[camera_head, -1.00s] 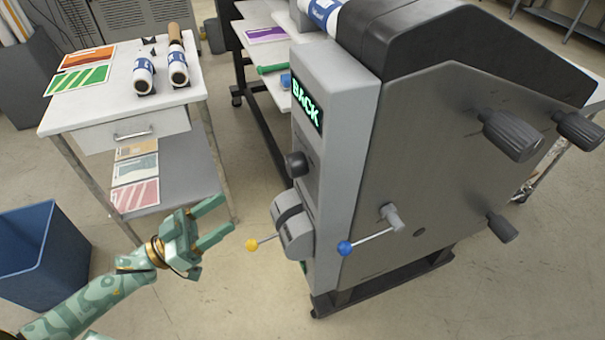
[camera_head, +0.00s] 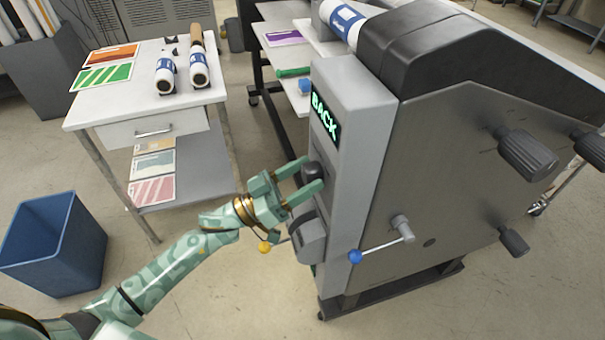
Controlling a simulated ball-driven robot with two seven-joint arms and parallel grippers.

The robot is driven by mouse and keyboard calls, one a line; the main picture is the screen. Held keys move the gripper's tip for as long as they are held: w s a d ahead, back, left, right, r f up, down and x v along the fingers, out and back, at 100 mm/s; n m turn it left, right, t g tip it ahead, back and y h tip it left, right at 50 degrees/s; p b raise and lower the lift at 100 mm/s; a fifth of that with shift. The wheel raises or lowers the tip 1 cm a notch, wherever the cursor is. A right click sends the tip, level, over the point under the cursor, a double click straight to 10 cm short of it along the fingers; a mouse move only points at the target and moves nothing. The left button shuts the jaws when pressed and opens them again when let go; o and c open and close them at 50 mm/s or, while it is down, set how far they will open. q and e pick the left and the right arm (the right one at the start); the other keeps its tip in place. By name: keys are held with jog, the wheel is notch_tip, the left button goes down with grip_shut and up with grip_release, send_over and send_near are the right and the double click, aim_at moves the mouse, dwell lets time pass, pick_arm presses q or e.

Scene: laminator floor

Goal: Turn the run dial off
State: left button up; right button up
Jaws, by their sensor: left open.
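My left gripper (camera_head: 314,174) is open, with one finger on the far side of the knob and one on the near side. Whether the fingers touch it I cannot tell. The knob's pointer or markings cannot be made out. My right gripper is not in view.
Just below the knob is a grey rounded housing (camera_head: 309,240) with a yellow-tipped lever (camera_head: 265,248). A blue-tipped lever (camera_head: 355,256) is on the side plate. A white table (camera_head: 135,100) with rolls and a blue bin (camera_head: 52,245) stand left.

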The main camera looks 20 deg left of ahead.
pick_arm(q)
jog(key=shift+c, duration=0.4)
jog(key=c, duration=0.9)
jog(key=shift+m, duration=0.3)
jog(key=m+g+h+b, duration=0.1)
jog(key=m, duration=0.2)
jog(key=m+g+h+b, duration=0.1)
jog(key=m+g, duration=0.1)
jog(key=m, duration=0.1)
jog(key=shift+w+f+b, duration=0.1)
jog(key=shift+w+b, duration=0.05)
jog(key=shift+b, duration=0.15)
jog(key=shift+m+g+h+b, duration=0.2)
jog(key=shift+m+g+b, duration=0.4)
jog(key=shift+m, duration=0.95)
jog(key=shift+m+g+h+b, duration=0.25)
jog(key=shift+m+g, duration=0.55)
jog(key=shift+m, duration=0.75)
jog(key=o, duration=1)
